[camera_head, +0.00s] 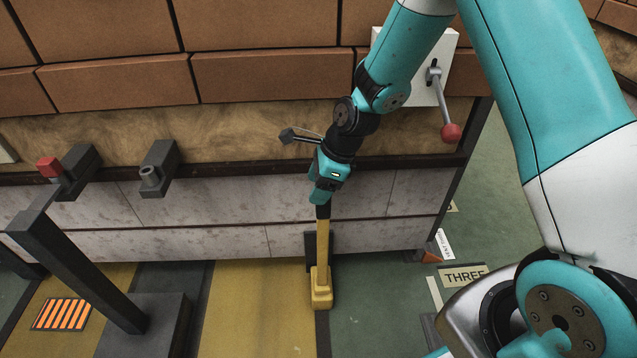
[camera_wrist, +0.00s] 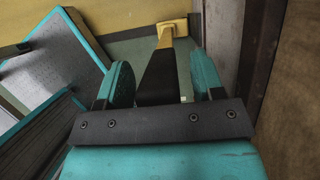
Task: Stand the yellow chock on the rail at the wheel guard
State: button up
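The yellow chock (camera_head: 321,292) is a yellow block with an upright yellow shaft and a black grip on top. It stands upright, its block low by the dark strip (camera_head: 323,336) between yellow and green floor; I cannot tell if the strip is the rail. A dark plate (camera_head: 310,247) on the wall's lower edge is close behind the shaft and may be the wheel guard. My gripper (camera_head: 322,203) is at the chock's top. In the wrist view, the black grip (camera_wrist: 158,80) lies between my two teal fingers (camera_wrist: 165,82), with a narrow gap showing at the right finger.
A dark post with a slanted arm (camera_head: 80,270) stands at the left. Two dark brackets, one red-tipped (camera_head: 80,172) and one with a round stub (camera_head: 158,170), stick out from the wall. A red-knobbed lever (camera_head: 450,132) hangs at upper right.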

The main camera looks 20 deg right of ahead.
jog(key=shift+r, duration=0.1)
jog(key=p+v, duration=0.4)
jog(key=v, duration=0.8)
jog(key=s+a+r+n, duration=0.3)
jog(key=s+r+n, duration=0.2)
jog(key=s+n, duration=0.2)
jog(key=s+a+r+n+g, duration=0.1)
jog(key=s+a+r+n, duration=0.2)
jog(key=s+r+n, duration=0.2)
jog(key=s+a+r+n, duration=0.3)
jog(key=s+r+n, duration=0.2)
jog(key=s+n, duration=0.6)
jog(key=n, duration=0.5)
jog(key=shift+s+r+n, duration=0.2)
jog(key=shift+n, duration=0.2)
notch_tip(320, 180, up, 28)
jog(key=p, duration=2.8)
